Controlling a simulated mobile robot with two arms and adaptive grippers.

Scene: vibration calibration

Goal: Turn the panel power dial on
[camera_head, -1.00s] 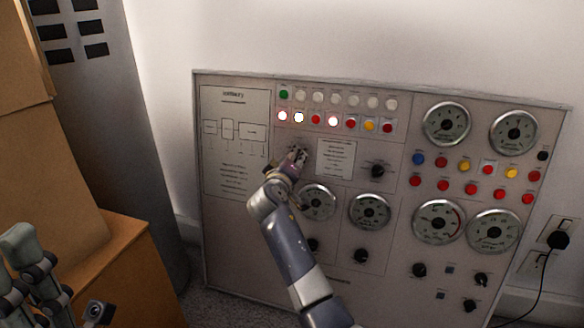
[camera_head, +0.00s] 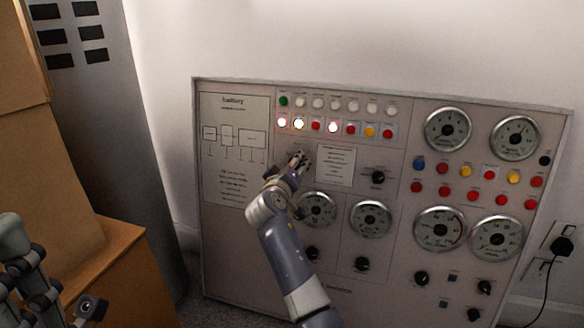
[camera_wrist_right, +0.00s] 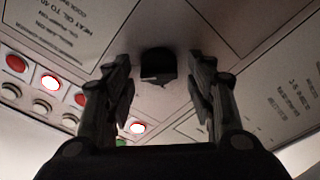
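The grey control panel (camera_head: 270,250) stands against the wall. In the right wrist view a black dial (camera_wrist_right: 158,65) sits on the panel face between the two fingers of my right gripper (camera_wrist_right: 160,90). The fingers are apart, with a visible gap on each side of the dial. In the head view my right gripper (camera_head: 299,162) is at the panel's upper left, below the rows of lights, and hides this dial. My left gripper (camera_head: 60,300) is only partly in view at the lower left, away from the panel; its opening is unclear.
Lit lamps (camera_head: 299,124) show above the right gripper. Round gauges (camera_head: 370,217) and other black knobs (camera_head: 378,177) are to its right and below. Cardboard boxes (camera_head: 60,180) and a grey cabinet (camera_head: 100,110) stand at the left. A plug (camera_head: 562,243) with a cable is at the right.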

